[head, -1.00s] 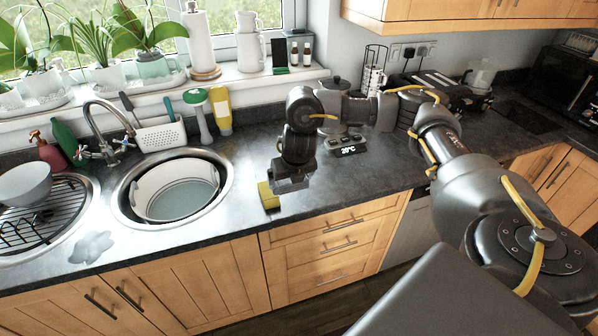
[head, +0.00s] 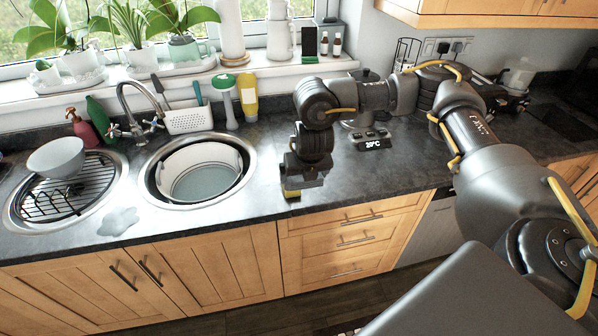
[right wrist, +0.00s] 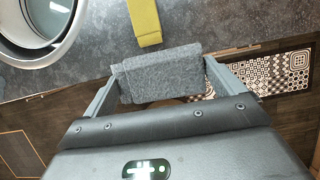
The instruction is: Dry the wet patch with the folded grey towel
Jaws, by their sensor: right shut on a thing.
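The wet patch (head: 118,221) is a pale, irregular puddle on the dark worktop between the two round sinks, near the front edge. The folded grey towel (right wrist: 163,74) lies between the fingers of my right gripper (right wrist: 162,80), which is shut on it. In the head view my right gripper (head: 303,178) is over the worktop right of the middle sink, well to the right of the patch. The towel cannot be clearly told from the gripper there. My left gripper is not in view.
A yellow block (head: 291,192) lies on the worktop by my right gripper, partly hidden; it also shows in the right wrist view (right wrist: 145,22). The round sink (head: 160,196) with a white tub (head: 201,173) lies between gripper and patch. A bowl (head: 56,158) sits on the left sink's rack.

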